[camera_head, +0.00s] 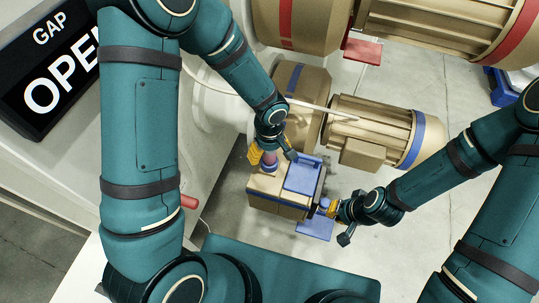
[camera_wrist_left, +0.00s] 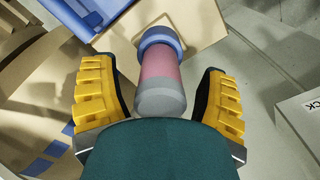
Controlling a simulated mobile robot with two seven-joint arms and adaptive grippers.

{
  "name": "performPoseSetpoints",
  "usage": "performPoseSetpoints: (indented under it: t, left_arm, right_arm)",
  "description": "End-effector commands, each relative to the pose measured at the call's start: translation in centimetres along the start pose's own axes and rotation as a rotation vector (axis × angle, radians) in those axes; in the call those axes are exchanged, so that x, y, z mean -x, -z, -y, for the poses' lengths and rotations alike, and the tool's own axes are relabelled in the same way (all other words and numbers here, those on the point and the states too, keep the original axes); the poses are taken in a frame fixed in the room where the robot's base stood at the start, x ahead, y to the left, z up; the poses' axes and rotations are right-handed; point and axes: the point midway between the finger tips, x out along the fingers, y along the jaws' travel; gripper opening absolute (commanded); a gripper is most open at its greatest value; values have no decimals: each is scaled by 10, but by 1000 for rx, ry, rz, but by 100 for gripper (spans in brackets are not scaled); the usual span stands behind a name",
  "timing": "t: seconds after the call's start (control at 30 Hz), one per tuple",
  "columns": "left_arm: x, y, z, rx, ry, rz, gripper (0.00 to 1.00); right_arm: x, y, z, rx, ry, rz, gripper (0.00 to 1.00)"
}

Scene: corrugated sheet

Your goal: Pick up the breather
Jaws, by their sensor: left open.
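The breather is a small cylinder with a pink middle, a grey end and a blue collar. In the left wrist view the breather (camera_wrist_left: 160,68) stands out from a tan surface, between the two yellow-padded fingers of my left gripper (camera_wrist_left: 160,95). The fingers are apart, with a visible gap on each side of it. In the head view the breather (camera_head: 269,161) is on top of a tan box (camera_head: 277,203), partly hidden by my left gripper (camera_head: 272,154). My right gripper (camera_head: 337,222) is at the box's right side, its fingers apart, close to a small blue part (camera_head: 325,202).
A tan motor (camera_head: 365,125) with a blue band lies just behind the box. A larger tan machine with red bands (camera_head: 435,25) is at the upper right. A black OPEN sign (camera_head: 50,75) is at the upper left. Grey floor shows at the right.

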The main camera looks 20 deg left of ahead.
Motion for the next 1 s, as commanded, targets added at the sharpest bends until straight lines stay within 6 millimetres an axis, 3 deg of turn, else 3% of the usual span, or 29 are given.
performPoseSetpoints:
  t: [0.13, 0.4, 0.6, 1.0]
  left_arm:
    - [-14, 1, 0, 2, 1, 0, 74]
    - [-14, 1, 0, 1, -1, -1, 72]
    - [-14, 1, 0, 1, -1, -1, 1]
    - [-5, 1, 0, 1, -2, -3, 0]
  right_arm:
    - [-3, -1, -1, 1, 0, 3, 0]
    - [-2, -1, -1, 1, 0, 3, 0]
    - [-2, -1, -1, 1, 0, 3, 0]
    - [0, -1, 0, 0, 0, 2, 0]
